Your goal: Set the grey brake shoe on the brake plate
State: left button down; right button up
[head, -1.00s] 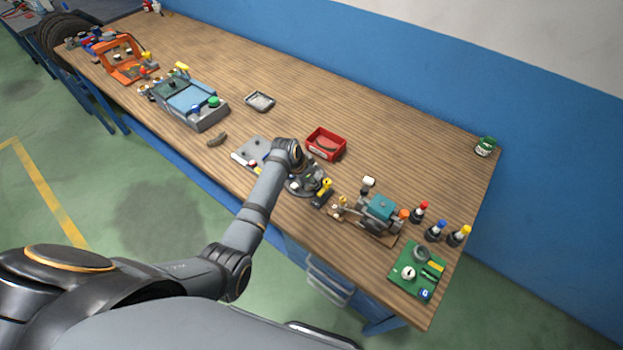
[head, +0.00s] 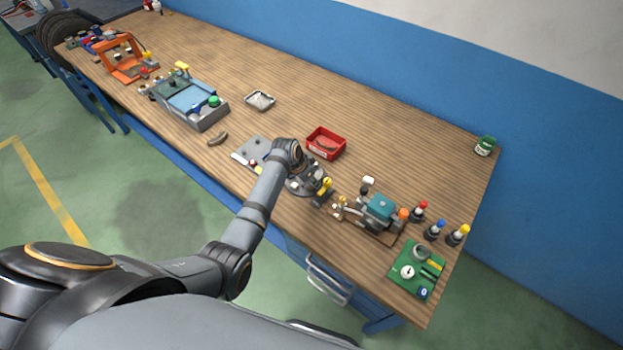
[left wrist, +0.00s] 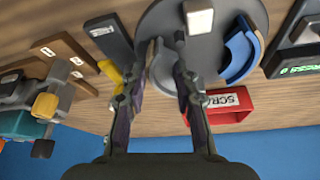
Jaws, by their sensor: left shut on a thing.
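The brake plate (left wrist: 215,82) is a dark grey disc. A blue-lined curved shoe (left wrist: 238,57) sits on its right side in the left wrist view. My left gripper (left wrist: 167,47) is over the plate, its fingers shut on the grey brake shoe (left wrist: 162,72), a curved grey piece at the plate's left side in that view. The fingers hide part of the shoe, and I cannot tell whether it touches the plate. In the head view my wrist covers part of the plate (head: 303,187). My right gripper is not in view.
A red scrap bin (head: 326,143) stands behind the plate. A yellow-tipped tool (head: 323,191) and a teal machine (head: 378,210) are to its right.

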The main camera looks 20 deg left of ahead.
pick_arm(q)
jog(key=shift+f, duration=0.35)
dwell(0.8)
jog(key=c, duration=0.9)
grip_release()
jog(key=shift+c, duration=0.2)
jog(key=o, duration=0.4)
jog(key=shift+p, duration=0.3)
notch_tip(320, 180, up, 7)
jog(key=p, duration=0.7)
